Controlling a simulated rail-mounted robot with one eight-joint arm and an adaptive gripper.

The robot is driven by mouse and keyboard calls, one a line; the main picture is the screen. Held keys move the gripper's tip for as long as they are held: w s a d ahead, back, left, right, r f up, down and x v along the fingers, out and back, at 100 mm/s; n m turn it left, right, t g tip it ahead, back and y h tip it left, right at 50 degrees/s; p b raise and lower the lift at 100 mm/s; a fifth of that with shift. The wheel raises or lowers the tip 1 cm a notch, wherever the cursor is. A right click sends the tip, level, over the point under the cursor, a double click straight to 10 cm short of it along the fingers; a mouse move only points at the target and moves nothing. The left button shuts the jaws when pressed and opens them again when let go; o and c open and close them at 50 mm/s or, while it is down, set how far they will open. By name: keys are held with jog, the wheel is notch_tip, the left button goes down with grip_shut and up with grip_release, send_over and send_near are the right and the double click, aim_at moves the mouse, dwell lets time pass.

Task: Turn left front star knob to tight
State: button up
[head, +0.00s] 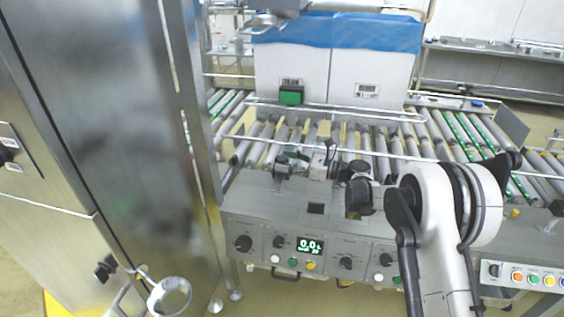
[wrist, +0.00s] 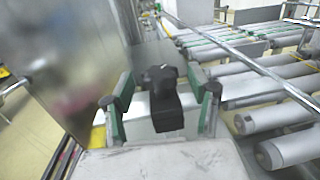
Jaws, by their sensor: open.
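A black star knob (wrist: 160,78) sits on top of a black clamp block in the middle of the wrist view. My gripper (wrist: 162,108) is open, with one green-padded finger to the left of the knob and block and the other to the right. A gap shows on each side, so the fingers look apart from the knob. In the head view my gripper (head: 292,162) is over the front edge of the conveyor, left of my wrist. The knob is too small and covered there to make out clearly. Its tightness cannot be seen.
A steel cabinet (head: 100,110) stands close on the left. Conveyor rollers (wrist: 255,90) and a metal guide rail (wrist: 235,60) lie right of my gripper. Two white boxes with blue liners (head: 375,65) stand behind. A control panel (head: 310,246) with dials is below.

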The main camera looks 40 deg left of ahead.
jog(key=shift+s+a, duration=0.2)
jog(key=shift+a, duration=0.4)
jog(key=shift+c, duration=0.5)
jog(key=c, duration=1.1)
jog(key=shift+c, duration=0.2)
jog(key=shift+m+t, duration=0.3)
jog(key=shift+t, duration=0.2)
jog(key=m+t+b, duration=0.1)
jog(key=t, duration=0.1)
jog(key=m+t+y+b, duration=0.1)
jog(key=m+t, duration=0.1)
jog(key=t, duration=0.1)
jog(key=shift+s+f, duration=0.1)
jog(key=shift+s, duration=0.1)
jog(key=shift+w+m+t+h+b, duration=0.1)
jog(key=shift+m+t+h+b, duration=0.45)
jog(key=shift+m+t, duration=1.15)
jog(key=shift+m+t+h+b, duration=0.35)
jog(key=shift+m+t+b, duration=0.55)
jog(key=shift+t, duration=1.4)
jog(key=shift+m, duration=0.3)
